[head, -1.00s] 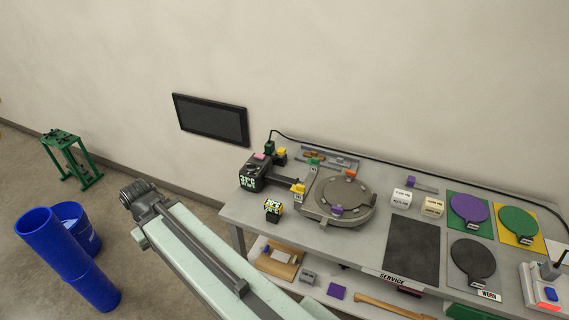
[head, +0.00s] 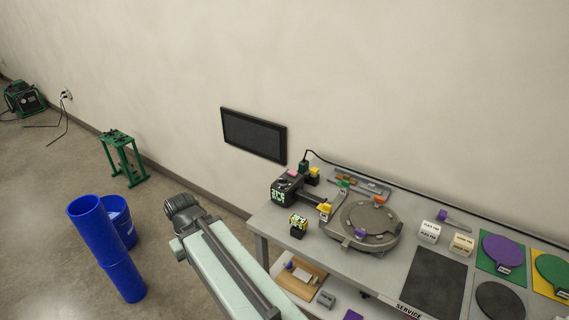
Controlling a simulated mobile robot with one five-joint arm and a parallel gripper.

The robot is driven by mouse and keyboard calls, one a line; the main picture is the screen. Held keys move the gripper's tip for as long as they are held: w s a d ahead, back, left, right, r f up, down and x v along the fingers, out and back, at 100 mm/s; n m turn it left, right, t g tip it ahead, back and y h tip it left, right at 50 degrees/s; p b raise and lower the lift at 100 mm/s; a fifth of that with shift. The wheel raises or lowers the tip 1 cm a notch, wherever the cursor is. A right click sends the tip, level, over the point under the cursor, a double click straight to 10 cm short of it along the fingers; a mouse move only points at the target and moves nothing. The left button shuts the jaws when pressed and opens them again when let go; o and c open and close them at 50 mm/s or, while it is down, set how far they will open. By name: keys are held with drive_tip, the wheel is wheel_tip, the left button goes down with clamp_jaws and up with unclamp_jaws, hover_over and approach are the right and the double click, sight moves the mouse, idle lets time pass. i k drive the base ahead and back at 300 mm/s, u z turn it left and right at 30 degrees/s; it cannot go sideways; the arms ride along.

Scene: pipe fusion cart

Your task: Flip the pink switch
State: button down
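A small pink piece (head: 293,173), which looks like the pink switch, sits on top of a black box (head: 286,190) with green lettering. The box stands at the back left of the grey workbench (head: 333,251). The piece is too small to tell which way it is set. My arm reaches up from the bottom of the head view to a dark joint, left of the bench and apart from the black box. No gripper fingers show.
A round grey clamp fixture (head: 375,220) with coloured parts stands right of the box. Blue pipes (head: 105,248) and a green stand (head: 124,158) are on the floor at left. Floor between is clear.

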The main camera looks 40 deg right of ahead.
sight(290, 172)
drive_tip(key=u, duration=0.35)
drive_tip(key=i, duration=1.9)
drive_tip(key=z, duration=0.4)
drive_tip(key=k, duration=0.85)
drive_tip(key=z, duration=0.15)
drive_tip(key=i, duration=0.85)
